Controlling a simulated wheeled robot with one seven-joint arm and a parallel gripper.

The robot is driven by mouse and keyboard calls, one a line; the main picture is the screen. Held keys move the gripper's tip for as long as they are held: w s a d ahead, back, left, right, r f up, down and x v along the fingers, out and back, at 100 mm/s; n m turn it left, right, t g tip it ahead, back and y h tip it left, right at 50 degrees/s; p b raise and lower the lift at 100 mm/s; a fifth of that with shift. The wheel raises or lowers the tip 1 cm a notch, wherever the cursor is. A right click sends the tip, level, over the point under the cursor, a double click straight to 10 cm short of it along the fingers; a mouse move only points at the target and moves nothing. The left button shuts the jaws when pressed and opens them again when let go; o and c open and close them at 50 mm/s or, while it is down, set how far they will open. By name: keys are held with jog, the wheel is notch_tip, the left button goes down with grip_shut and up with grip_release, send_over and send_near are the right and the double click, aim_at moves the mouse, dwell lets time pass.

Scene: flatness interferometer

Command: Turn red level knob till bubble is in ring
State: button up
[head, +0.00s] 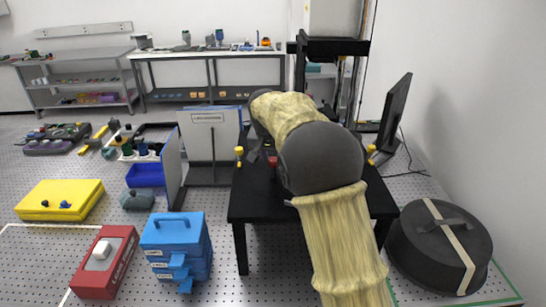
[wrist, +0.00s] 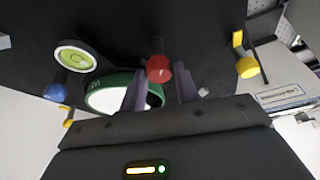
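The red knob (wrist: 158,69) stands on the black table of the instrument and shows between my two fingers in the wrist view. A red knob top also shows in the head view (head: 272,161), beside my arm. My gripper (wrist: 160,84) has its fingers apart, with a gap on each side of the red knob; I cannot tell any contact. The round yellow-green level (wrist: 75,57) lies left of the red knob. It has a ring mark, but the bubble's place is too small to tell.
A blue knob (wrist: 55,92) is at the left and a yellow knob (wrist: 247,67) at the right. A white disc with a green rim (wrist: 108,98) lies behind my left finger. In the head view, a monitor (head: 395,112) stands right of my arm and a white panel (head: 210,135) left.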

jog(key=o, duration=0.3)
jog(key=b+v, duration=0.1)
jog(key=v, duration=1.6)
jog(key=shift+r+b, duration=0.2)
jog(key=shift+b, duration=0.2)
